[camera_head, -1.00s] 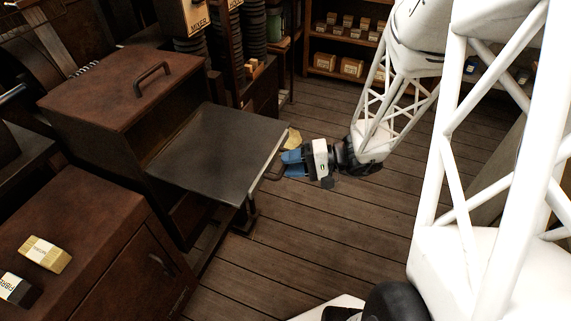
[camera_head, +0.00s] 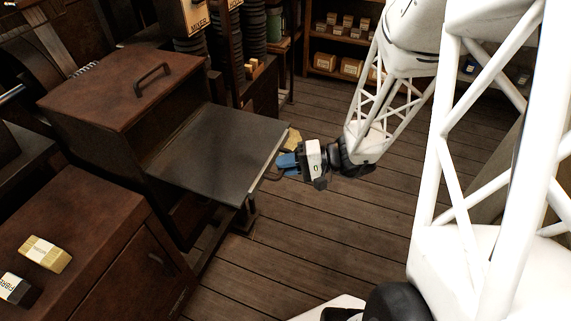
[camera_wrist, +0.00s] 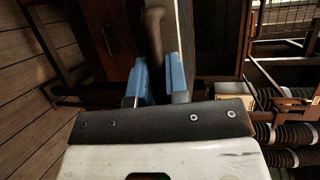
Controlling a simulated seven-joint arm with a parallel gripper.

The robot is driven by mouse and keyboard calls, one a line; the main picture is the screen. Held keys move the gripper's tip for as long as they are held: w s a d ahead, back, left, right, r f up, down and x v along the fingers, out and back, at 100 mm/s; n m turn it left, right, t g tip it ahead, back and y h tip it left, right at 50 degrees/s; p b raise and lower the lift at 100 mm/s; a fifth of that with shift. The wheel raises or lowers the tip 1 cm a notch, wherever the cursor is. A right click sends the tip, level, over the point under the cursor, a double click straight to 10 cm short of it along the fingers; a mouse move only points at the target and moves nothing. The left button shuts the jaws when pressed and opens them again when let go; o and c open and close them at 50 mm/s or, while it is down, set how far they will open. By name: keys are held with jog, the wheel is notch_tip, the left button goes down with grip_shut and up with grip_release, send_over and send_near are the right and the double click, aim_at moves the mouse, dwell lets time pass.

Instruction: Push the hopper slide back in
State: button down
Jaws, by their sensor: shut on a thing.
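The hopper slide (camera_head: 222,150) is a flat dark plate standing well out of the brown hopper box (camera_head: 120,90) in the head view. Its handle (camera_head: 270,176) is at the plate's right edge, and it shows in the wrist view as a brown bar (camera_wrist: 154,32). My gripper (camera_head: 283,165) is at this handle. In the wrist view its blue fingers (camera_wrist: 158,78) are on either side of the bar and shut on it. The exact contact at the fingertips is partly hidden.
A brown cabinet (camera_head: 90,245) with small boxes (camera_head: 45,253) on top stands at the lower left. A yellow object (camera_head: 293,137) shows just behind my gripper. Shelves with boxes (camera_head: 345,45) stand at the back. The plank floor (camera_head: 300,240) on the right is clear.

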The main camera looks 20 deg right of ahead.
aim_at(196, 137)
jog(key=shift+w+a, duration=0.15)
jog(key=w+a, duration=1.8)
jog(key=shift+w+a, duration=0.35)
jog(key=shift+w, duration=0.05)
dwell(0.3)
jog(key=c, duration=1.1)
grip_release()
jog(key=shift+r, duration=0.15)
jog(key=shift+c, duration=0.2)
jog(key=shift+d, duration=0.15)
jog(key=shift+v, duration=3.75)
jog(key=shift+s, duration=0.1)
